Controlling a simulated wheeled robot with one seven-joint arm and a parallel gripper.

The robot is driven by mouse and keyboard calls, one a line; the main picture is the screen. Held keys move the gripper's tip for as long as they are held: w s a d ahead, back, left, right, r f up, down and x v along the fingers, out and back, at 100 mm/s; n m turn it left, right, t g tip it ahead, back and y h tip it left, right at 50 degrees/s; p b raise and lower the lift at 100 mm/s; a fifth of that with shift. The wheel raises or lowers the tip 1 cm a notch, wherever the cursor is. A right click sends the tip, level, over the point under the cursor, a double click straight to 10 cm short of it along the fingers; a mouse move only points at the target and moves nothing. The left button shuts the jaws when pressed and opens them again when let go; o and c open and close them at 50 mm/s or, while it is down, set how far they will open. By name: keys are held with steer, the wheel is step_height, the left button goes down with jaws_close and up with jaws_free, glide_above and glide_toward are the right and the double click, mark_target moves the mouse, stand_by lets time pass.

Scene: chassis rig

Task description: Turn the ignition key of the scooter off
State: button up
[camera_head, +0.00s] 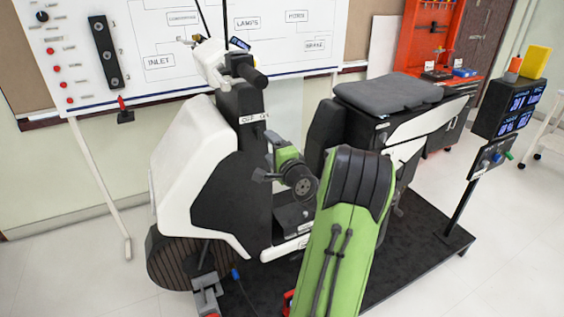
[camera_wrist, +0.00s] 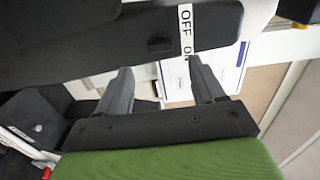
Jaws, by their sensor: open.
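The scooter (camera_head: 195,165) stands upright, white and black, with handlebars at the top. An "OFF ON" label (camera_head: 253,118) is on its dark front column, and it shows in the wrist view (camera_wrist: 186,32) on a dark panel. A small dark block (camera_wrist: 160,44), which looks like the ignition key, sticks out of that panel beside the word OFF; its exact turn is hard to tell. My gripper (camera_wrist: 160,66) is open and empty, its two fingers apart and pointing toward the panel. The small block lies beyond and between the fingertips, apart from them. In the head view the key is not clearly visible.
A whiteboard (camera_head: 300,20) with labels stands behind the scooter. The black seat (camera_head: 388,93) is to the right of the column. A display post (camera_head: 505,105) stands at the right, and a red tool rack (camera_head: 428,30) behind. The scooter stands on a dark platform (camera_head: 425,250).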

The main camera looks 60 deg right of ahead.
steer(key=b+v, duration=0.1)
steer(key=v, duration=0.7)
steer(key=shift+s, duration=0.25)
steer(key=shift+a, duration=0.15)
